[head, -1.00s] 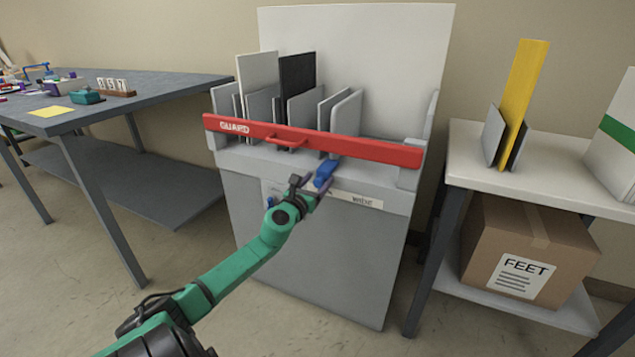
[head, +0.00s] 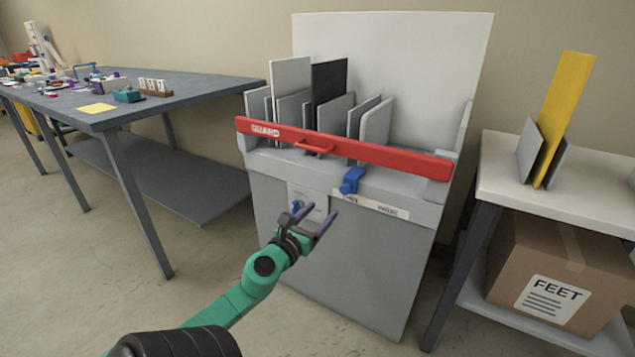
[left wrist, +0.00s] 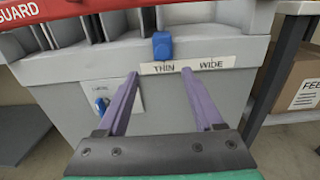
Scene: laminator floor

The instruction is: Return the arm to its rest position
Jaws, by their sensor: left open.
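My left gripper (head: 314,222) is on the green arm in the head view. It is open and empty, in front of the grey laminator cabinet (head: 340,265) and apart from it. Its two purple fingers also show spread in the left wrist view (left wrist: 158,90). A blue lever (head: 352,180) sits on the cabinet front above the THIN and WIDE label strip (head: 370,205), at the THIN side; it also shows in the left wrist view (left wrist: 162,45). My right gripper is not in view.
A red GUARD bar (head: 345,150) crosses the cabinet below several upright panels. A small blue knob (head: 296,206) is on the cabinet front. A grey table (head: 190,88) stands left; a white table (head: 560,190) with a yellow board (head: 562,115) and a FEET box (head: 545,265) stands right. Floor is clear at left.

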